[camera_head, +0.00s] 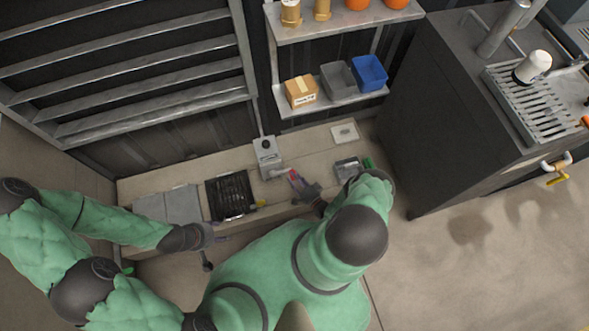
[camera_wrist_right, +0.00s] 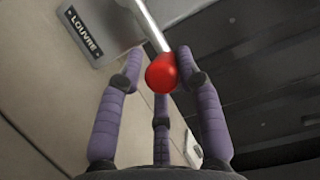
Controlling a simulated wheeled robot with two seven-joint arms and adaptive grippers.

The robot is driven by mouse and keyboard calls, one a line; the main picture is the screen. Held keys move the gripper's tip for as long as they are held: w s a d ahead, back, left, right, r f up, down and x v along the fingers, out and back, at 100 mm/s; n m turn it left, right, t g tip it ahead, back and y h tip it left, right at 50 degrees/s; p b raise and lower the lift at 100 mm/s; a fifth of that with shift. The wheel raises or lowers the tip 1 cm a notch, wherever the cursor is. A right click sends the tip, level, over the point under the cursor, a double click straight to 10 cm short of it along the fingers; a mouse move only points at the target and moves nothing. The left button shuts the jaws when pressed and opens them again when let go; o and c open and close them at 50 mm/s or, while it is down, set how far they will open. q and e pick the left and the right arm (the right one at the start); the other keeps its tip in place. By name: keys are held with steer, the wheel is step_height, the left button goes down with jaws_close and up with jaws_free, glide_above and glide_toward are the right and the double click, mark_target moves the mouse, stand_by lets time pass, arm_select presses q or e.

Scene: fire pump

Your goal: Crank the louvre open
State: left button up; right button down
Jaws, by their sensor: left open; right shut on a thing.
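The louvre (camera_head: 150,75) is a set of long grey slats in a frame at the upper left of the head view. Below its right end stands a grey crank box (camera_head: 267,152), labelled LOUVRE in the right wrist view (camera_wrist_right: 92,35). A pale metal crank arm (camera_wrist_right: 150,22) runs from it to a red knob (camera_wrist_right: 161,74). My right gripper (camera_head: 296,179) is at the knob, its purple fingers (camera_wrist_right: 161,85) shut around it. My left gripper (camera_head: 222,238) is open and empty at the bench's front edge, left of and nearer than the crank.
The bench carries a black grate (camera_head: 230,195), grey plates (camera_head: 170,205), and a small grey box (camera_head: 347,168) right of my right gripper. Above is a shelf (camera_head: 330,103) with a carton (camera_head: 301,91) and bins (camera_head: 369,73). A dark cabinet (camera_head: 440,130) bounds the right.

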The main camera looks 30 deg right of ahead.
steer(key=shift+s+a+f+m, duration=0.15)
steer(key=shift+a+f+m, duration=0.3)
steer(key=shift+a, duration=0.3)
steer(key=shift+f, duration=0.1)
steer(key=c, duration=1)
jaws_free()
steer(key=shift+d, duration=0.25)
steer(key=shift+d, duration=0.1)
steer(key=s, duration=0.8)
steer(key=s+d, duration=0.1)
steer(key=s, duration=0.2)
steer(key=shift+s+d+f, duration=0.1)
steer(key=shift+s, duration=0.3)
